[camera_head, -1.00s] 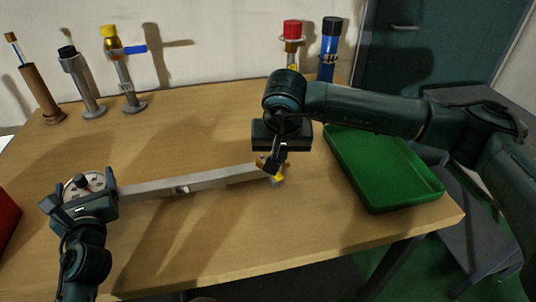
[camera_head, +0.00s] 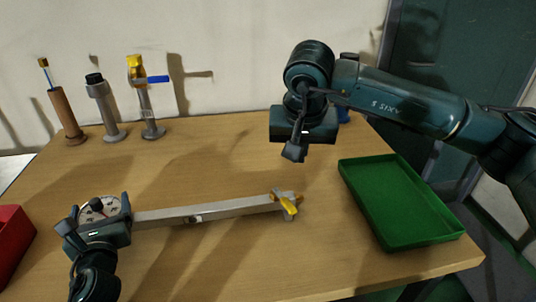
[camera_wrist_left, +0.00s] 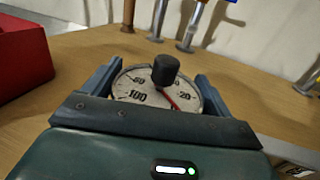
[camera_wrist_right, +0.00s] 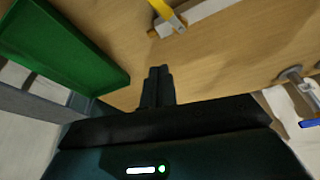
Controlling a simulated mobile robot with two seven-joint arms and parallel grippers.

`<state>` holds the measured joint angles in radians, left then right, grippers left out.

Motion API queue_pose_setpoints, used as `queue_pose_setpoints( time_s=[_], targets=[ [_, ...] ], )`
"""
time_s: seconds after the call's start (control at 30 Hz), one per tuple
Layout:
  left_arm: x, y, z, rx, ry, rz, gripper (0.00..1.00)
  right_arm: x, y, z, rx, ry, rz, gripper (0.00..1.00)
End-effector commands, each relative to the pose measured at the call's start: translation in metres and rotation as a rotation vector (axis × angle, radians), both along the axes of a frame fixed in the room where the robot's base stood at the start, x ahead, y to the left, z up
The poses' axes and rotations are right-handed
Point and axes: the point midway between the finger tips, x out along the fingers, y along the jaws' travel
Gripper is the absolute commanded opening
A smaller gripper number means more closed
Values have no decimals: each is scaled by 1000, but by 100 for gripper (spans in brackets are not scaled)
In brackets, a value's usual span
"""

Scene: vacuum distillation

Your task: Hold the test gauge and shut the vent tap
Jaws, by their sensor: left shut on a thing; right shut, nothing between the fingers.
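The test gauge (camera_head: 100,209) is a round white dial with a black knob at the left end of a grey bar (camera_head: 230,208). My left gripper (camera_head: 97,211) is shut on it, one finger on each side; its dial (camera_wrist_left: 145,93) shows in the left wrist view. A tap with a yellow handle (camera_head: 289,206), which looks like the vent tap, sits at the bar's right end. The handle also shows at the top of the right wrist view (camera_wrist_right: 166,13). My right gripper (camera_head: 294,152) is shut and empty, above and apart from the tap.
A green tray (camera_head: 400,205) lies at the right table edge. A red box (camera_head: 12,240) is at the left. At the back stand a brown holder (camera_head: 66,115), a grey fitting (camera_head: 107,110) and a yellow-topped valve with a blue lever (camera_head: 150,79). My right arm hides the back right.

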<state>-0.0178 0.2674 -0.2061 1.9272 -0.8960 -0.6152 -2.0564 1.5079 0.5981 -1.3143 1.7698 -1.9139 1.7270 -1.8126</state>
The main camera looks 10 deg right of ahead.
Motion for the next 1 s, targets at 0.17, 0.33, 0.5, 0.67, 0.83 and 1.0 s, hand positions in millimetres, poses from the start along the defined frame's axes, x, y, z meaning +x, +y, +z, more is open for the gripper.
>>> queue_pose_setpoints(
  time_s=[0.17,0.33,0.5,0.67,0.83,1.0],
  targets=[
    [0,0,0,0,0,-1,39,0,0,0,0,0,0,0],
    [0,-1,0,0,0,-2,39,1,-4,-2,22,22,-42,0],
    [0,-1,0,0,0,-2,39,7,-34,-7,198,189,-371,0],
    [0,-1,0,-1,0,-1,39,9,-65,-7,387,398,-743,0],
    [0,-1,0,0,0,-2,39,9,-82,-5,494,533,-957,0],
    [0,-1,0,0,0,-2,39,7,-78,-20,508,557,-990,0]
  ],
)
